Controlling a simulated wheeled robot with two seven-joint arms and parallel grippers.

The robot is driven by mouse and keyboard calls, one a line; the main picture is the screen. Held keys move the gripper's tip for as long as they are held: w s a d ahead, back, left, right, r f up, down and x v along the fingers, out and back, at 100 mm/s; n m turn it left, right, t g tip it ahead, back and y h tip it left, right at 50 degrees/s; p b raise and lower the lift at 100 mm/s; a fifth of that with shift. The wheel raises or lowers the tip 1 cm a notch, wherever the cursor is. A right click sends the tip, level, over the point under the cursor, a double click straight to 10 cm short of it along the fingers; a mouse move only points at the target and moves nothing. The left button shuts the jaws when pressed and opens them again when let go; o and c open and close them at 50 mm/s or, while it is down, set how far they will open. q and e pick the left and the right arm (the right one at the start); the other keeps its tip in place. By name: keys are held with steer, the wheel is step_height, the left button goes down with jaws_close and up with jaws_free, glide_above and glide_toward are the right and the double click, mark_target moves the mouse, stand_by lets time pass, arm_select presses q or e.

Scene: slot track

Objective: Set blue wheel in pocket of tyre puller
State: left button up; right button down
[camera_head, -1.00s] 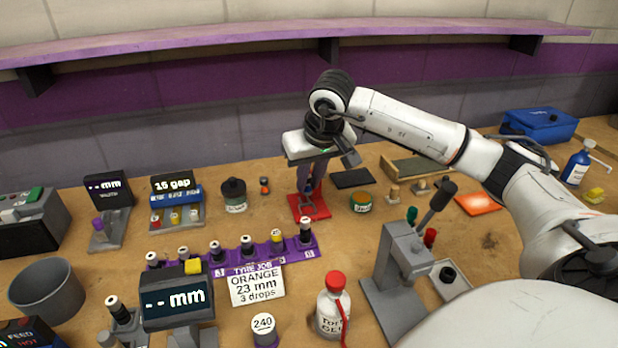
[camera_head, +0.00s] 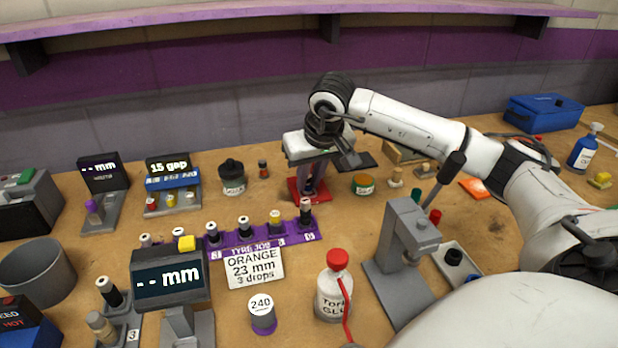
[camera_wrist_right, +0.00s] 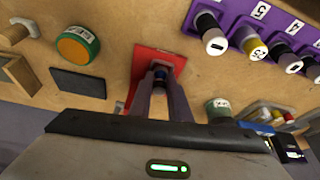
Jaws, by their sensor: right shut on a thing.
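The tyre puller is a red base (camera_head: 294,193) on the bench in the head view; its red plate also shows in the right wrist view (camera_wrist_right: 146,58). My right gripper (camera_head: 309,190) points down over it. In the right wrist view the gripper (camera_wrist_right: 159,76) is shut on a small blue piece, which looks like the blue wheel (camera_wrist_right: 159,71), at the fingertips over the red plate. The fingers hide the pocket, so I cannot tell whether the wheel touches it. My left gripper is not in view.
A purple rack (camera_head: 262,238) with several numbered holders stands in front of the puller. A green jar with an orange lid (camera_head: 363,184) and a dark pad (camera_head: 357,161) are to its right. A grey press (camera_head: 405,255) stands nearer, at right.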

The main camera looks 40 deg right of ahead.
steer(key=shift+f, duration=0.15)
steer(key=c, duration=1.6)
jaws_free()
steer(key=v, duration=1)
steer(key=x, duration=1)
steer(key=shift+f, duration=0.1)
steer(key=shift+r, duration=0.25)
